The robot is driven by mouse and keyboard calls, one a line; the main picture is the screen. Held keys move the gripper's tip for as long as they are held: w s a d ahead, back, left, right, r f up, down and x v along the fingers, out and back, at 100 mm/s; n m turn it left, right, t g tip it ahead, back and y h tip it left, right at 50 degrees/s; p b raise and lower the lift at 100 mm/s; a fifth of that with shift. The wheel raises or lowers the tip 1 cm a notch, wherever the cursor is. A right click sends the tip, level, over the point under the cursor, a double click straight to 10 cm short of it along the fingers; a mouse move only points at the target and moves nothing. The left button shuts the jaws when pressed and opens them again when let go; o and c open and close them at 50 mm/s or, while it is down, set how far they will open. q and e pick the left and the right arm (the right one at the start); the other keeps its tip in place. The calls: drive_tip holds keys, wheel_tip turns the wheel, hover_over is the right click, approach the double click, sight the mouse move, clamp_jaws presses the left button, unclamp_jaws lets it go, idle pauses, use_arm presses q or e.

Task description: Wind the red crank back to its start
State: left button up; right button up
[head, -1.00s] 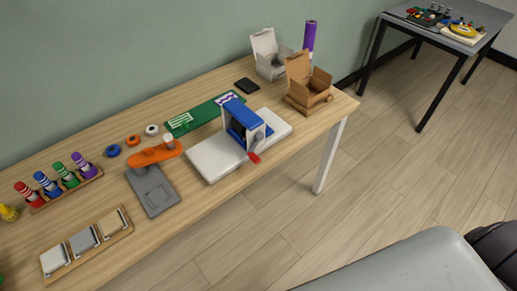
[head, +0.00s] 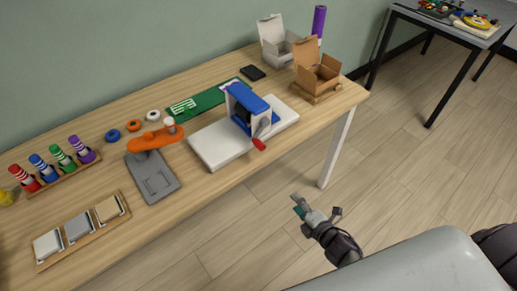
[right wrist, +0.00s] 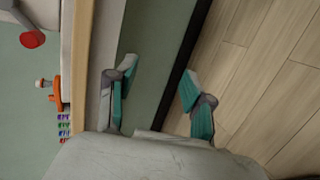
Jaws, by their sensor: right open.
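The red crank handle (head: 259,144) sits at the end of a grey arm on the front of a blue and white crank box (head: 240,115). The box stands on a white base plate (head: 213,152) near the table's front edge, and the handle hangs low. In the right wrist view the red handle (right wrist: 32,39) shows at the upper left. My right gripper (head: 297,205) is in front of the table, apart from the crank, to its lower right. It is open and empty, its two teal-padded fingers spread in the right wrist view (right wrist: 160,85). My left gripper is not in view.
On the wooden table (head: 215,185), an orange press (head: 155,139) stands left of the base plate. A cardboard box (head: 317,76) and a white box (head: 277,45) stand at the far right end. Open floor lies in front of the table.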

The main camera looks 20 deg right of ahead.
sight(263, 148)
drive_tip(key=w+a+r+n+t+y+b, duration=0.1)
drive_tip(key=w+a+r+n+t+y, duration=0.1)
drive_tip(key=r+n, duration=0.45)
drive_tip(key=w+a+r+n+t+y, duration=0.15)
drive_tip(key=r+n, duration=0.25)
drive_tip(key=r, duration=0.5)
drive_tip(key=shift+y, duration=0.25)
drive_tip(key=p+x, duration=0.1)
drive_tip(key=x, duration=1.2)
drive_tip(key=shift+w+a+f+p, duration=0.1)
drive_tip(key=shift+w+f+p, duration=0.05)
drive_tip(key=shift+w+p, duration=0.2)
clamp_jaws()
